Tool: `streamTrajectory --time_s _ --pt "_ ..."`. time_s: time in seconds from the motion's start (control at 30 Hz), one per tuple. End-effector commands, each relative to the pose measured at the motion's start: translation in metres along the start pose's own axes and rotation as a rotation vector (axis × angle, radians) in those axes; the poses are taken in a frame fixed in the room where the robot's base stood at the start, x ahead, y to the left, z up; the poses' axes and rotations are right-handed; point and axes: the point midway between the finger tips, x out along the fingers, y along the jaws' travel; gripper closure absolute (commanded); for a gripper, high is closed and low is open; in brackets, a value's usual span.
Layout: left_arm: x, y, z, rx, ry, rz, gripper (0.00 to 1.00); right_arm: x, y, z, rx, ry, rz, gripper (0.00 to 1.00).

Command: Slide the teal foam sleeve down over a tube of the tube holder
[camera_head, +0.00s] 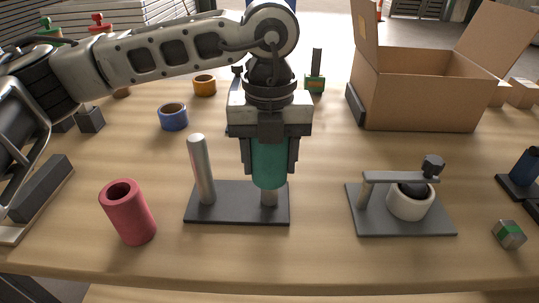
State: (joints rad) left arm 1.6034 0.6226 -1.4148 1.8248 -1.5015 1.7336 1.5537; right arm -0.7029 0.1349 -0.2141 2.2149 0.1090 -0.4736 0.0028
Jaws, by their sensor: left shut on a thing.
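The tube holder (235,211) is a dark flat plate near the front middle of the table with two upright pale metal tubes. Its left tube (202,170) stands bare. The teal foam sleeve (270,165) is upright and lined up with the right tube (269,196), whose lower part shows beneath it. The sleeve seems to be around that tube's upper part, but its lower opening is hidden. My left gripper (270,155) points down and is shut on the sleeve, one finger on each side. My right gripper is not in view.
A red sleeve (128,212) stands left of the holder, and a clamp fixture with a white ring (410,203) stands to its right. Blue (173,117) and orange (204,85) rings lie behind. An open cardboard box (420,95) is at the back right.

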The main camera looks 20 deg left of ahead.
Motion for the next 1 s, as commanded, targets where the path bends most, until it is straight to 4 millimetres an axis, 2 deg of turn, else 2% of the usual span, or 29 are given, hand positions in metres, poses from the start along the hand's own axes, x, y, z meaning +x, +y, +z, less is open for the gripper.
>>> streamTrajectory --time_s 1.0 --pt "0.016 0.000 0.000 0.000 0.000 0.000 0.70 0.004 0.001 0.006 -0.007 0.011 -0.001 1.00"
